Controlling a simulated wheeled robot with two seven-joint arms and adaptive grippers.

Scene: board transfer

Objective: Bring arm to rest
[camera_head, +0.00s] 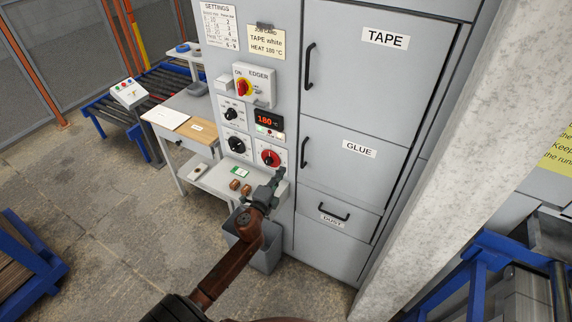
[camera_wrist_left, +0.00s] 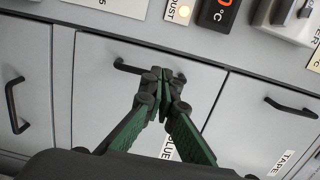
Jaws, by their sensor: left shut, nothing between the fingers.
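My left gripper (camera_head: 276,178) is at the end of my brown arm, which rises from the bottom of the head view. It is in front of the grey edger cabinet, below the red-ringed dial (camera_head: 270,158). In the left wrist view my left gripper (camera_wrist_left: 161,84) has its dark fingertips together, with nothing between them. Its green fingers partly cover the GLUE label (camera_wrist_left: 168,148) and the panel behind. From these views I cannot tell whether the fingertips touch the cabinet. My right gripper is not in view.
The cabinet has a TAPE door (camera_head: 385,38), a GLUE door (camera_head: 359,149) and a DUST drawer (camera_head: 331,221) with black handles. A small shelf (camera_head: 215,184) and a grey bin (camera_head: 266,254) are close to my arm.

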